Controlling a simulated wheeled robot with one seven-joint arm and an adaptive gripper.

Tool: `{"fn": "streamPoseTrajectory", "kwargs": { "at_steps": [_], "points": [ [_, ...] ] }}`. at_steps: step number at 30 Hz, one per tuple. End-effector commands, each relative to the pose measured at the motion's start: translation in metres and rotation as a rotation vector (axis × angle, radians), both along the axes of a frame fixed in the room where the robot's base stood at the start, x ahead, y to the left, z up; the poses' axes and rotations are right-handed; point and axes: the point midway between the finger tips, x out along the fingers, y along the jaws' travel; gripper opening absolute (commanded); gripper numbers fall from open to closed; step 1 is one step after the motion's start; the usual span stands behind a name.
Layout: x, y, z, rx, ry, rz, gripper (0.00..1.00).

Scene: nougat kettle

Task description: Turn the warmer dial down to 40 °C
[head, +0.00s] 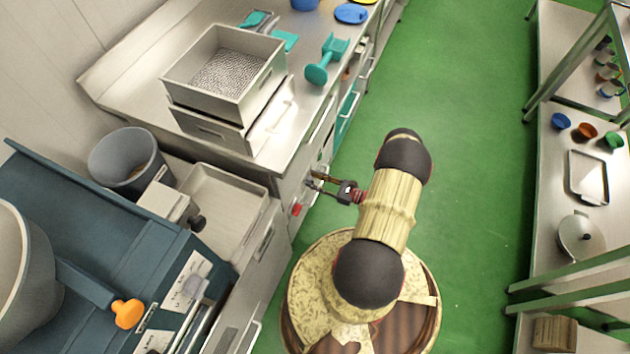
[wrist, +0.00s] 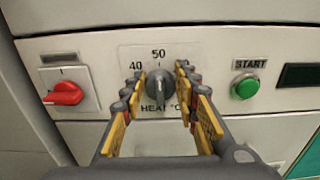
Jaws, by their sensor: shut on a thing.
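The warmer dial (wrist: 159,86) is a round grey knob on the white front panel, marked "HEAT °C". The wrist view shows 40 at its upper left and 50 straight above it. The light line on the knob looks about upright, toward 50. My gripper (wrist: 158,92) is shut on the dial, one finger on each side. The right finger hides the right part of the scale. In the head view my gripper (head: 314,181) reaches left to the cabinet front, and the dial is too small to make out there.
On the panel, a red rotary switch (wrist: 64,94) is left of the dial and a green START button (wrist: 245,86) is right, near a dark display (wrist: 298,75). Metal trays (head: 222,80) stand on the counter above. Green floor (head: 460,150) to the right is clear.

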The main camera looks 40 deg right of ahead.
Motion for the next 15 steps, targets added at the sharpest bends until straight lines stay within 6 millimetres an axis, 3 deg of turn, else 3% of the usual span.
{"fn": "streamPoseTrajectory", "kwargs": {
  "at_steps": [9, 15],
  "points": [
    [-0.0004, 0.001, -0.0003, 0.002, 0.001, 0.001, 0.05],
    [-0.0006, 0.0014, -0.0006, -0.013, -0.005, 0.001, 0.05]
  ]
}}
